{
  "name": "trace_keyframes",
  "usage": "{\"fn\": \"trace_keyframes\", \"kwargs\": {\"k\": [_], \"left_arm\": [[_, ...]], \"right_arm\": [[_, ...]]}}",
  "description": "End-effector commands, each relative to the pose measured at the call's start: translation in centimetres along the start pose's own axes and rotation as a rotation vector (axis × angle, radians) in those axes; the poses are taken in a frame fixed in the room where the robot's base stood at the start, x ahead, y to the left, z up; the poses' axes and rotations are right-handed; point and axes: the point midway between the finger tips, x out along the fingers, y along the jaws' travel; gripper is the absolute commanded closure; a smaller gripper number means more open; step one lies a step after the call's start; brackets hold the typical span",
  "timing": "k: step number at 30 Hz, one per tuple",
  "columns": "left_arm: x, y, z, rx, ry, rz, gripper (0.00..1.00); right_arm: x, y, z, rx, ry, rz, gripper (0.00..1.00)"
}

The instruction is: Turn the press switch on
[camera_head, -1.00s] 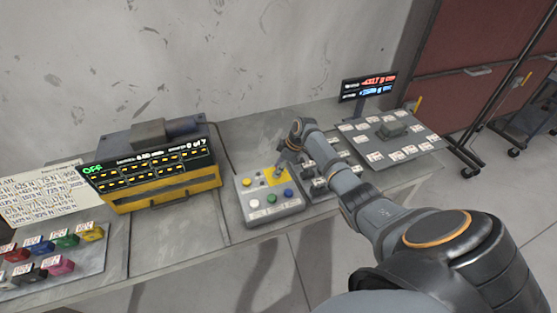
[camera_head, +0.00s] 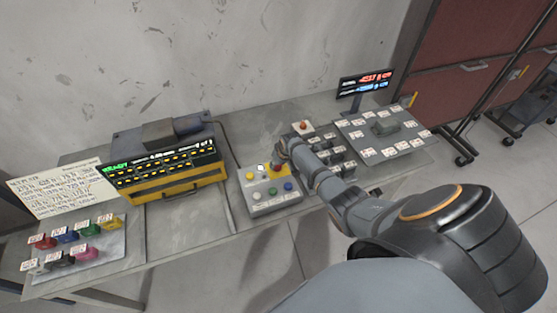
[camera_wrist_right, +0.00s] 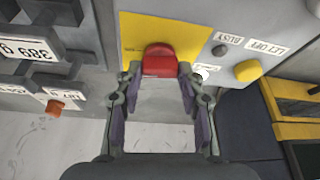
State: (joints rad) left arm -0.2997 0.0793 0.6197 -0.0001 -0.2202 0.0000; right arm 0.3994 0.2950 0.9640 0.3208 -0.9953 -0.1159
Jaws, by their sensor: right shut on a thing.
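The press (camera_head: 178,180) is a yellow and dark unit at the back of the bench. Its screen (camera_head: 160,168) shows a green word that looks like READY. The grey control box (camera_head: 275,207) stands to its right, with a yellow panel and several coloured buttons. In the right wrist view the red switch (camera_wrist_right: 160,58) sits on the yellow panel (camera_wrist_right: 195,38). My right gripper (camera_wrist_right: 159,74) has its fingertips on both sides of the switch, shut on it. My left gripper is not in view.
Labelled weights stand on a rack right of the box, under my right arm. A labelled board (camera_head: 384,142) with a display (camera_head: 366,83) is at right. Coloured pieces lie on a tray (camera_head: 70,262) at left.

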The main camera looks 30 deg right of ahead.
Motion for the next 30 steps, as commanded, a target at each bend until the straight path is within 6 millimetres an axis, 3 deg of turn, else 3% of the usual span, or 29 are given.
{"fn": "trace_keyframes", "kwargs": {"k": [10,28,29,30], "left_arm": [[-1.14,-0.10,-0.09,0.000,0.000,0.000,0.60],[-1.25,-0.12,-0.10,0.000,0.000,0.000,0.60],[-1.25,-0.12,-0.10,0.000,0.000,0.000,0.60],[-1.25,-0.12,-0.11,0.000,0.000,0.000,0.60]], "right_arm": [[-0.07,-0.15,-0.09,0.138,0.000,0.056,0.93],[0.02,-0.11,-0.03,0.169,0.000,0.069,0.93],[0.02,-0.11,-0.03,0.169,0.000,0.069,0.57],[0.02,-0.12,-0.03,0.168,0.000,0.068,0.52]]}}
